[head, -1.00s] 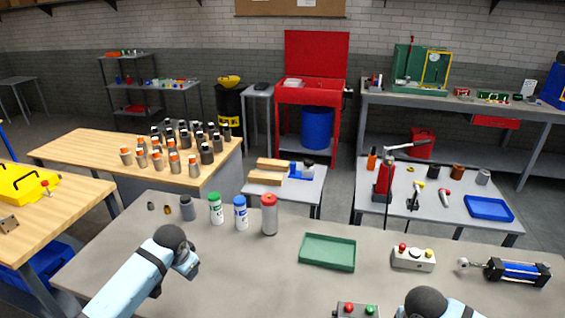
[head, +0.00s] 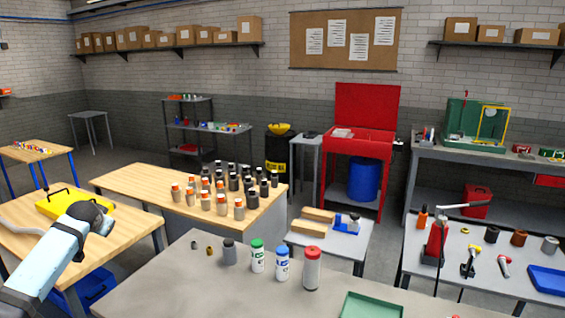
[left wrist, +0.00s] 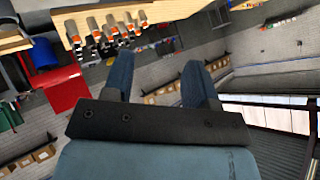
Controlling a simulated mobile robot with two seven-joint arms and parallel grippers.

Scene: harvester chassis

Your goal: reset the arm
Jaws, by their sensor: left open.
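My left arm comes in from the left in the head view, light blue with a dark joint. It is raised in front of the yellow case (head: 60,203) on the left wooden table. Its fingers do not show clearly there. In the left wrist view my left gripper (left wrist: 160,78) shows two blue-grey fingers spread apart with nothing between them. The gripper touches nothing, and the room appears tilted behind it. My right arm and gripper do not show in either view now.
The grey bench (head: 190,290) in front holds several bottles and a green tray (head: 371,306). A wooden table (head: 150,187) with several orange- and black-topped cylinders stands behind. A red cabinet (head: 357,145) and a tool table (head: 470,262) are farther right. Open floor lies between tables.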

